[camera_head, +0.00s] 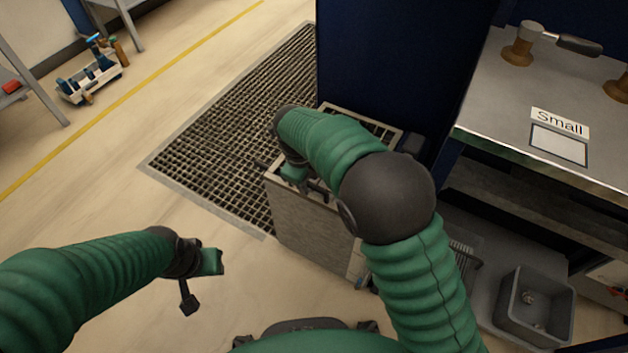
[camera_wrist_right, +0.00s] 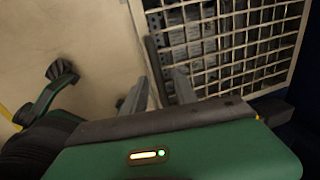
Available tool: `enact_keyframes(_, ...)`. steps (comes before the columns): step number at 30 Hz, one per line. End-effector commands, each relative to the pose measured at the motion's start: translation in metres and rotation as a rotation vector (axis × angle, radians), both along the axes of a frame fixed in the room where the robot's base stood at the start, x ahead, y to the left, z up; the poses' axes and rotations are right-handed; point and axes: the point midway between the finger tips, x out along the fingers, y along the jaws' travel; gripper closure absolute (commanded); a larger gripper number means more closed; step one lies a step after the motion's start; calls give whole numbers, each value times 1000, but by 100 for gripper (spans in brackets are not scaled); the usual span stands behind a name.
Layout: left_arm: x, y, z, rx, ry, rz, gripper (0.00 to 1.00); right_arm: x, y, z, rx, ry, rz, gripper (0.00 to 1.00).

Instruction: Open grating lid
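The grating lid (camera_head: 378,126) is a pale metal grid on top of a grey box (camera_head: 312,235). It lies flat as far as I can see, partly hidden by my right arm in the head view. In the right wrist view the grid (camera_wrist_right: 225,45) fills the upper right, with things under its bars. My right gripper (camera_wrist_right: 159,92) is at the box's left edge, its two fingers apart, with the dark rim running between them. I cannot tell whether they touch it. My left gripper (camera_head: 200,280) is open and empty above the floor, left of the box.
A dark blue panel (camera_head: 395,60) stands right behind the box. A workbench (camera_head: 500,110) with a "Small" label is at the right, with a grey bin (camera_head: 535,305) below. A floor grate (camera_head: 230,130) lies left of the box. The floor around my left gripper is clear.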

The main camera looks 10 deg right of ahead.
Motion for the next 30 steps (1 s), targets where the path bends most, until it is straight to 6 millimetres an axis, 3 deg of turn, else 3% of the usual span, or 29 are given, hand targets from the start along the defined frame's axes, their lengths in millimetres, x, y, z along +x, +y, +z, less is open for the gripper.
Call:
enact_keyframes(4,0,0,1,0,0,1,64,0,-1,0,1,0,1,69)
enact_keyframes(12,0,0,1,0,0,1,64,0,-3,0,3,1,1,100)
enact_keyframes(30,0,0,1,0,0,0,64,-1,-4,-1,0,5,-1,100)
